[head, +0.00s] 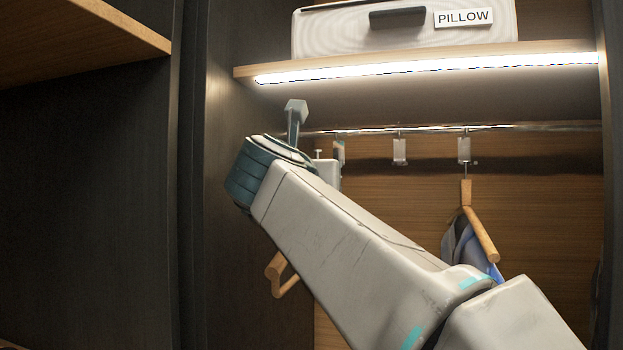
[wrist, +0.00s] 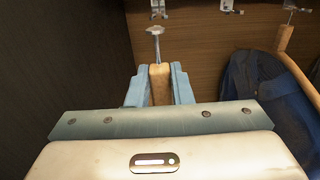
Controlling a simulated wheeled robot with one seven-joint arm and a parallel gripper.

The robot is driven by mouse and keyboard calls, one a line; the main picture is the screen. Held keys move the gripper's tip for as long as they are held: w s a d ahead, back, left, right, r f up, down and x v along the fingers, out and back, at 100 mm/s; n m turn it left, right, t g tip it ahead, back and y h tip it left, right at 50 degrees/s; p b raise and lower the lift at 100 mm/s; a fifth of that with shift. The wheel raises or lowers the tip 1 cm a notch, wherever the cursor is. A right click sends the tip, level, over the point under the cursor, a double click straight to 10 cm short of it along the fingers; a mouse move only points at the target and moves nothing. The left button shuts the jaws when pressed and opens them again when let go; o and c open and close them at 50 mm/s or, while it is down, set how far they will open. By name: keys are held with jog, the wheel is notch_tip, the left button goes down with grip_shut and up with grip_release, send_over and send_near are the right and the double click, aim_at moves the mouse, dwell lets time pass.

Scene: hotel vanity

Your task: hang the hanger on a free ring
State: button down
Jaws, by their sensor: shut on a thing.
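My gripper (wrist: 159,84) is shut on the wooden neck of the hanger (wrist: 159,86) in the wrist view. The hanger's metal pin with a flat head (wrist: 156,31) stands up from the neck. A ring fitting (wrist: 158,9) appears just above the pin head in that view, with a visible gap; nothing hangs from it. The rail's left ring (head: 339,152) and middle ring (head: 399,151) look free. The right ring (head: 464,150) carries another wooden hanger (head: 480,232).
A dark blue garment (wrist: 254,100) hangs on the other hanger, to the right. A lit shelf (head: 560,50) with a pillow box (head: 350,36) is above the rail (head: 540,126). A dark side panel (head: 228,75) closes the left.

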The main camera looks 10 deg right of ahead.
jog(key=shift+b+v, duration=0.45)
jog(key=shift+v, duration=2.9)
